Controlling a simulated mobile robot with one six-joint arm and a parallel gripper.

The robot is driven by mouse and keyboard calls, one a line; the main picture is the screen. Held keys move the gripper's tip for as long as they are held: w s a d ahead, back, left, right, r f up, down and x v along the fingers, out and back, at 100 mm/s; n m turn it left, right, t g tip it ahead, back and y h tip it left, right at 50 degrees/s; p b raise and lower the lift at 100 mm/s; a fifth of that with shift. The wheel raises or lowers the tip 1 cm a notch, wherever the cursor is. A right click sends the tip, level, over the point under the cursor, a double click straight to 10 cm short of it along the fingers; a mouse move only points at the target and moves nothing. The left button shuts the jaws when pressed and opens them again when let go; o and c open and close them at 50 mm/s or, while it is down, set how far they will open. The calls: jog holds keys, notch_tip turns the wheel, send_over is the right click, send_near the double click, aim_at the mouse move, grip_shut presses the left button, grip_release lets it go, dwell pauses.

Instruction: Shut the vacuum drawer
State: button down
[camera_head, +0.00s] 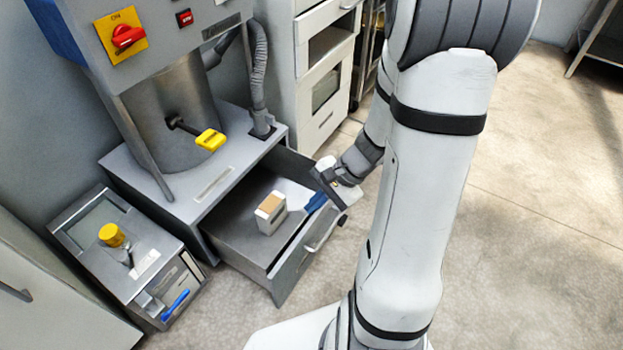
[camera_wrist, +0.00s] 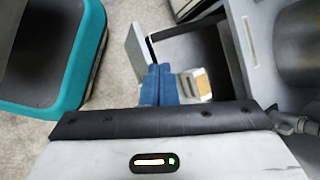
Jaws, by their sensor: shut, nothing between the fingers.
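The vacuum drawer (camera_head: 292,262) stands pulled out at the base of the grey machine, with a bar handle on its front panel. Its front panel (camera_wrist: 136,52) and dark interior also show in the wrist view. A white and tan block (camera_head: 270,212) lies inside the drawer; it also shows in the wrist view (camera_wrist: 203,84). My gripper (camera_head: 314,204) is shut and empty, its blue fingertips (camera_wrist: 158,72) at the drawer's open top near the front panel. Whether the fingertips touch the panel I cannot tell.
A small grey cabinet (camera_head: 88,246) with a yellow knob stands left of the drawer. A white drawer unit (camera_head: 318,110) stands behind. A teal-rimmed container (camera_wrist: 88,60) shows at left in the wrist view. Bare floor (camera_head: 540,190) lies to the right.

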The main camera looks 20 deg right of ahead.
jog(key=d+f+m+t+h, duration=0.1)
jog(key=d+f+m+t, duration=0.5)
jog(key=d+f+m, duration=0.9)
jog(key=b, duration=0.4)
send_near(317, 222)
jog(key=shift+m, duration=0.4)
jog(key=shift+x, duration=3)
